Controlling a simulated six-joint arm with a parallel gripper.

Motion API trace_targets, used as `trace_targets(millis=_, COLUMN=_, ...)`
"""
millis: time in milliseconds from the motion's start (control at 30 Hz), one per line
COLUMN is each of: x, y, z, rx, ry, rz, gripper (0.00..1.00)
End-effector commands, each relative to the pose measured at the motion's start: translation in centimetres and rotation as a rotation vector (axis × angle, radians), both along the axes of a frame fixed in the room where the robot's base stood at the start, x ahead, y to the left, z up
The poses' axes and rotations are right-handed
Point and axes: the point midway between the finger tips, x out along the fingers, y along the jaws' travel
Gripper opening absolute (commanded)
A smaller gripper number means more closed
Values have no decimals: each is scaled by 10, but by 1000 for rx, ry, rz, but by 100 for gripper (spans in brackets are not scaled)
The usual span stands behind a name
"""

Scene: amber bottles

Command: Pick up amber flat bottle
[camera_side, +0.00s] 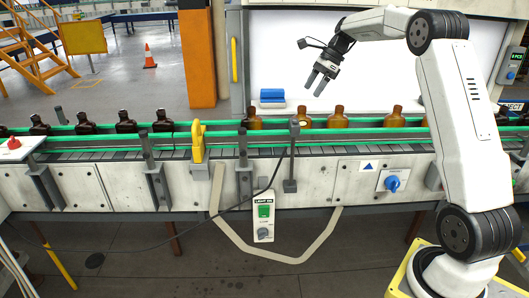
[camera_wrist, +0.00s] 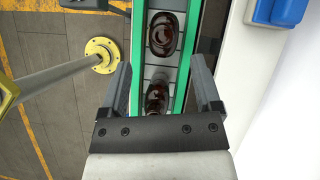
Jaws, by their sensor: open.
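Several amber bottles stand in a row on the conveyor in the side view, among them one left of centre (camera_side: 254,118), one at the centre (camera_side: 305,118), one beside it (camera_side: 337,118) and one further right (camera_side: 394,117). Which of them is the one named cannot be told. My gripper (camera_side: 315,87) is open and empty, above and apart from the bottles. In the wrist view an oval, flat-looking amber bottle (camera_wrist: 165,34) lies ahead of the open fingers of my gripper (camera_wrist: 161,76). A second amber bottle (camera_wrist: 157,97) shows between the fingers, further down, partly hidden by the gripper mount.
Green guide rails (camera_side: 210,133) run along both sides of the conveyor. Darker bottles (camera_side: 126,122) stand further left. A yellow bracket (camera_side: 198,142) and grey posts (camera_side: 293,155) rise at the near rail. A white panel and blue block (camera_side: 272,96) stand behind.

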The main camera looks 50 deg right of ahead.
Motion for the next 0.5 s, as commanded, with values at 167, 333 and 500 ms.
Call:
trace_targets(millis=167, x=1, y=-5, z=0, rx=16, ry=0, rz=-24, gripper=81)
trace_targets(millis=333, x=2, y=-2, z=-5, rx=15, ry=1, rz=-21, gripper=81)
trace_targets(millis=500, x=6, y=4, z=-17, rx=15, ry=1, rz=-19, gripper=81)
